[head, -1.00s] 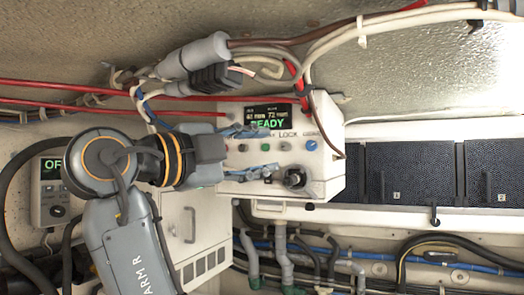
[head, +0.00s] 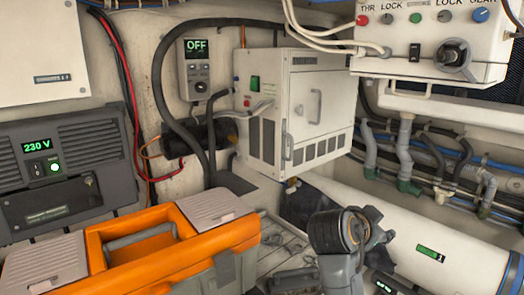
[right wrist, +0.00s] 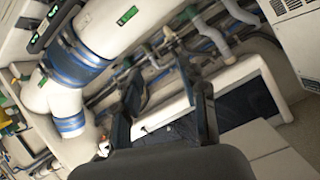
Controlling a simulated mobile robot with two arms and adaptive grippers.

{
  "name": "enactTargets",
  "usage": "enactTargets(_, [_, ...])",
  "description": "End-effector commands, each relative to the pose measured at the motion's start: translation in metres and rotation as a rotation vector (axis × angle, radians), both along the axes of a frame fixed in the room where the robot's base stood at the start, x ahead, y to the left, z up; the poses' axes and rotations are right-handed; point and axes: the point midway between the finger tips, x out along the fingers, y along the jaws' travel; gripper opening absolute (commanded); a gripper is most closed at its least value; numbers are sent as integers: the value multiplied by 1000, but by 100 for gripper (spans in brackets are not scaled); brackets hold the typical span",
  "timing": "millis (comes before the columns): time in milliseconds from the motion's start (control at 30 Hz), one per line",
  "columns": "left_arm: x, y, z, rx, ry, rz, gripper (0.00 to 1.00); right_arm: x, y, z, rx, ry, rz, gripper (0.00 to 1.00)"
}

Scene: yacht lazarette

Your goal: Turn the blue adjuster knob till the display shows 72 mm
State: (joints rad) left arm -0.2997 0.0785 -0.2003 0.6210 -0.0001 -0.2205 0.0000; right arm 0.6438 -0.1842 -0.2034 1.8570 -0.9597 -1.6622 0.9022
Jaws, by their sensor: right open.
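The control box (head: 420,72) is at the top right of the head view, cut off by the frame. A small blue knob (head: 479,15) sits at the right end of its upper row, near a label like GEAR. The box's display is out of view. My right gripper (head: 378,232) is low in the head view, below the box and away from it; its fingers are hard to make out there. In the right wrist view my right gripper (right wrist: 168,100) has its two dark fingers apart, with nothing between them. My left gripper is not seen.
An orange toolbox (head: 150,250) fills the lower left. A white cabinet (head: 300,110) stands mid-view. A white cylinder (head: 440,235) lies at the lower right, under pipes and hoses (head: 430,165). A wall unit (head: 195,68) reads OFF; another panel (head: 60,155) reads 230 V.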

Motion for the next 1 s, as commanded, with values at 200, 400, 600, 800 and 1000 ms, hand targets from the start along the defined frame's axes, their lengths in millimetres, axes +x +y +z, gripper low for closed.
enactTargets(200, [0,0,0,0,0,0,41,-61,-3,-150,-19,355,286,43])
enactTargets(400, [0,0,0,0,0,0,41,-149,7,-245,-27,618,588,43])
enactTargets(600, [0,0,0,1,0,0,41,-230,24,-291,-23,780,848,43])
enactTargets(800, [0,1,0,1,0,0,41,-286,37,-308,-14,865,1031,43])
enactTargets(1000, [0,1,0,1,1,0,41,-335,51,-315,2,923,1190,43])
